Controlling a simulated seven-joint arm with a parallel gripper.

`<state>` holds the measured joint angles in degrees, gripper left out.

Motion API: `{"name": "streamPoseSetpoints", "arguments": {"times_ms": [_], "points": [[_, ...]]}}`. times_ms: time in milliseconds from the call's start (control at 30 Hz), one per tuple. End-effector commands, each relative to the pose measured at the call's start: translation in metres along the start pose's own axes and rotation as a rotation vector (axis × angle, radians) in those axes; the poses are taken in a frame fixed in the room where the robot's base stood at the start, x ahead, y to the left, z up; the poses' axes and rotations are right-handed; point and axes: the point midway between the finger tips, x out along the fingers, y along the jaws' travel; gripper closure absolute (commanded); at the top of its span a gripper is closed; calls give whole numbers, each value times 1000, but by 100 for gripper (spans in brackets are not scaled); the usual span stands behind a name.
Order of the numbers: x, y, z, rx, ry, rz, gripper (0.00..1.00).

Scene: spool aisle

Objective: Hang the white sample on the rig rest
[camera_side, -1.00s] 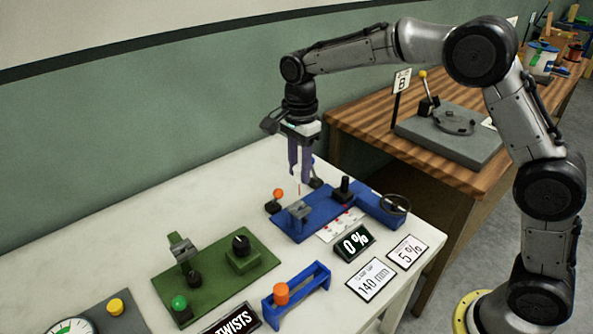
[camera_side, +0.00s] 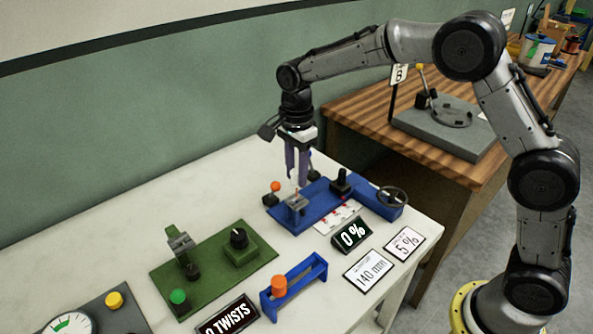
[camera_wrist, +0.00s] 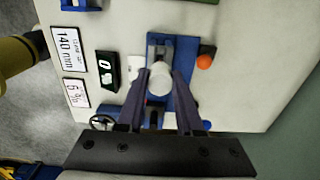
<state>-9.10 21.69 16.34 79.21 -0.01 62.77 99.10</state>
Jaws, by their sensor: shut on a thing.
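My gripper (camera_side: 299,184) points straight down over the blue rig (camera_side: 320,207), its purple fingers shut on a small pale thing. In the wrist view, a round white end, the white sample (camera_wrist: 159,80), shows between the fingertips; its length is hidden. The fingertips are just above the grey block (camera_side: 296,201) on the rig's left part. In the wrist view this grey block (camera_wrist: 159,45) lies just beyond the sample. I cannot tell which part is the rest, or whether the sample touches it.
An orange-topped lever (camera_side: 275,187), a black knob (camera_side: 341,180) and a handwheel (camera_side: 392,196) stand close around the gripper. A "0 %" display (camera_side: 351,235) is in front. A green station (camera_side: 214,255) and a blue bracket with an orange peg (camera_side: 293,287) stand nearer. White table is clear behind left.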

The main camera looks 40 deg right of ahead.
Motion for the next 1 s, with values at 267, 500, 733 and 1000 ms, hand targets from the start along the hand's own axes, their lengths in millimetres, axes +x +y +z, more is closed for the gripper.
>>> {"name": "streamPoseSetpoints", "arguments": {"times_ms": [267,500,733,1000], "points": [[8,0,0,0,0,1,100],[17,0,0,0,0,1,100],[25,0,0,0,0,0,100],[35,0,0,0,0,1,100]]}}
